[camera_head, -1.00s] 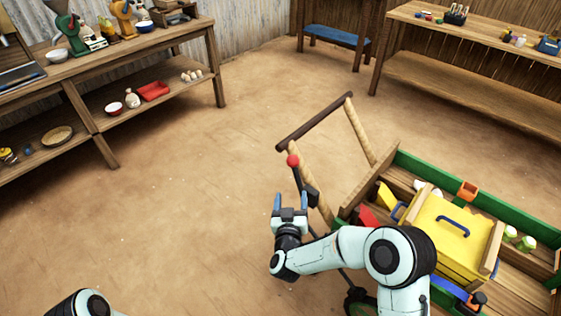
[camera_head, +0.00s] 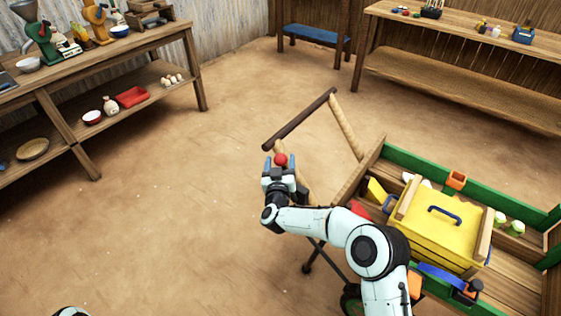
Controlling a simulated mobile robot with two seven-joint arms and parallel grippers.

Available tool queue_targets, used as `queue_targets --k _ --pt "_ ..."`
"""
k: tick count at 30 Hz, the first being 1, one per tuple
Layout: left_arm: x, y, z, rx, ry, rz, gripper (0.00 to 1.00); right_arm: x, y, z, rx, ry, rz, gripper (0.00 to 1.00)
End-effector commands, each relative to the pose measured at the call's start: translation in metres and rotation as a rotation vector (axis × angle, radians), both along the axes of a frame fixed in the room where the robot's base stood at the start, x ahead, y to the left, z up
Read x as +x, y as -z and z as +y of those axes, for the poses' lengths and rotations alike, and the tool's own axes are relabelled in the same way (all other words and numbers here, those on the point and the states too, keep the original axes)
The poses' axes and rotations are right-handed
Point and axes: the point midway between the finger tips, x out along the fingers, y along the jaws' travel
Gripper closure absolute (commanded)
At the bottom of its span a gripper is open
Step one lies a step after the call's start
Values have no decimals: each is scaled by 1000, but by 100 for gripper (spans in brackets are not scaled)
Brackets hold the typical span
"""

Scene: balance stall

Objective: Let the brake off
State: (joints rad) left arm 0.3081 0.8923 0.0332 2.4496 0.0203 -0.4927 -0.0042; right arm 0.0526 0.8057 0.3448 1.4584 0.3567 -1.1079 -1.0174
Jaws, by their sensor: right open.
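The brake lever's red knob (camera_head: 280,159) shows at the handle end of the green-sided cart (camera_head: 410,160). My right gripper (camera_head: 281,162) is open, and its two blue fingertips lie to either side of the knob in the picture. I cannot tell from this view whether they touch it. Most of the lever below the knob is hidden behind my gripper and wrist. The cart's wooden push handle (camera_head: 300,118) stands just behind the knob. Only a small part of my left arm shows at the bottom left edge, and its gripper is out of view.
The cart holds a yellow lidded box (camera_head: 440,225), an orange cup (camera_head: 456,180) and green-and-white jars (camera_head: 515,228). A shelf bench (camera_head: 150,44) stands at the left, a workbench (camera_head: 450,35) at the back right. The dirt floor between is clear.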

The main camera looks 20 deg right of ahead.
Motion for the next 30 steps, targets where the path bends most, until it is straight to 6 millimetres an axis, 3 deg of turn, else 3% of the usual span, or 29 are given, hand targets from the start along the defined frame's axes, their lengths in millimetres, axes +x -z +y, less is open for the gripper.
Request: queue_targets --k 14,18,20,21,30 --pt "3 2 1 4 -4 -9 57 11 0 -4 0 0 0 30" --pt "3 2 1 3 -3 -8 57 11 0 -4 0 0 0 76" --pt "3 2 1 3 -3 -8 57 11 0 -4 0 0 0 96" --pt "3 2 1 3 -3 -8 57 11 0 -4 0 0 0 100" --pt "8 7 4 10 -8 -20 57 8 -1 -3 15 -1 -20 100"
